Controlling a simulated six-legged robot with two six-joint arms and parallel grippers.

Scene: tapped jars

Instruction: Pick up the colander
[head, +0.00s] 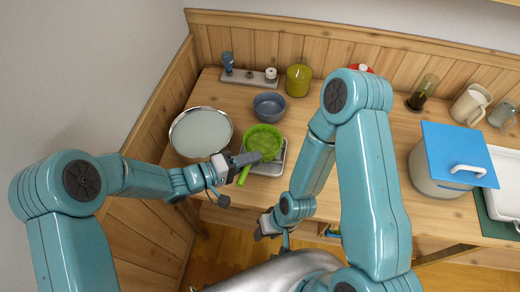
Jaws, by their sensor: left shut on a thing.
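The green colander (262,138) is near the front edge of the wooden table, over a small grey tray-like base (276,167). Its green handle points toward the front left. My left gripper (245,164) is at the colander's near-left side, where the handle meets the bowl, and is shut on it. I cannot tell whether the colander is resting on the base or just above it. My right gripper (266,226) is low in front of the table edge, away from the colander; its fingers are too small and dark to read.
A round pale tray (201,131) lies left of the colander, and a blue-grey bowl (269,105) stands behind it. An olive jar (299,80) is farther back. A large pot with a blue board (457,151) on top stands right. My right arm crosses the middle.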

